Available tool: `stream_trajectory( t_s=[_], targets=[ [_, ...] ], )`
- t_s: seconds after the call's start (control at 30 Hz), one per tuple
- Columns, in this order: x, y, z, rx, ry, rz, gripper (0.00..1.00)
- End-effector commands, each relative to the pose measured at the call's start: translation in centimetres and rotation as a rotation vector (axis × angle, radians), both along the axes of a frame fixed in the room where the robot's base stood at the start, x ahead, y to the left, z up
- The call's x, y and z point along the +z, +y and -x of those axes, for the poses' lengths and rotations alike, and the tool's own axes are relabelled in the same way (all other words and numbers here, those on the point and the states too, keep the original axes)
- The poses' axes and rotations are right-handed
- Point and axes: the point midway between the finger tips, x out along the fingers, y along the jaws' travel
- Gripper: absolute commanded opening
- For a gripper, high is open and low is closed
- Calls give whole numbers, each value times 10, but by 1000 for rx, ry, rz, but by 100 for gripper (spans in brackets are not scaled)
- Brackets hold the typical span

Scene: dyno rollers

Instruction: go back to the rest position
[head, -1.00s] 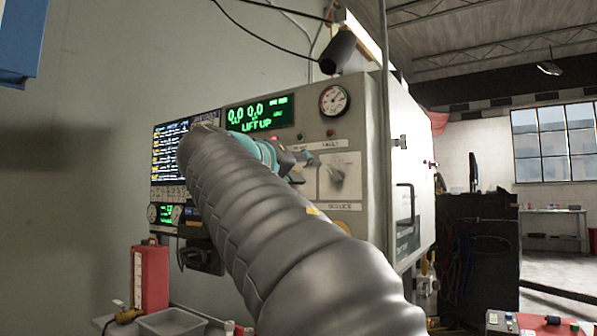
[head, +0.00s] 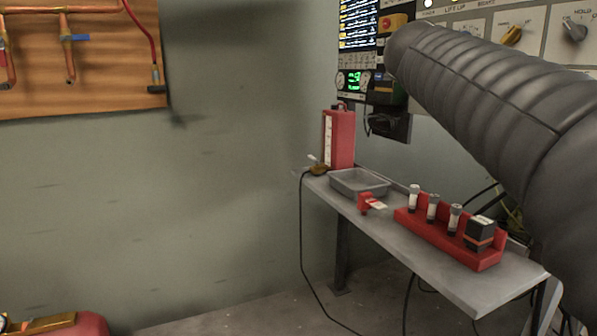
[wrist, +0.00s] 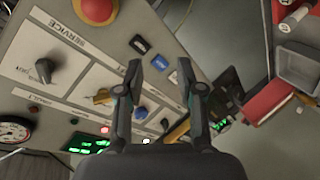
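My gripper (wrist: 160,78) is open in the wrist view, with nothing between its two dark fingers. It faces the grey control panel (wrist: 75,50), which appears tilted there. The panel carries a black knob (wrist: 43,70), a red stop button (wrist: 97,10), blue switches and green displays. I cannot tell the exact gap between fingertips and panel. In the head view my grey sleeved arm reaches in from the right towards the panel (head: 470,25), and the gripper is hidden.
Below the panel stands a grey bench (head: 400,240). It holds a red canister (head: 339,138), a grey tray (head: 359,183), a small red part (head: 371,203) and a red rack (head: 440,243) with several items. A pipe board (head: 110,85) hangs left.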

Motion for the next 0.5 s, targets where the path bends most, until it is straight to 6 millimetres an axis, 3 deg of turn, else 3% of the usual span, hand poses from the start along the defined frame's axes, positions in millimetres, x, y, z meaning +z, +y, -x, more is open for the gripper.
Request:
stream_trajectory(
  t_s=[0.1,0.27,0.5],
  targets=[
    [-73,24,8,93,113,-139,38],
    [-166,61,40,195,230,-342,38],
    [-285,122,121,281,335,-658,38]
  ],
)
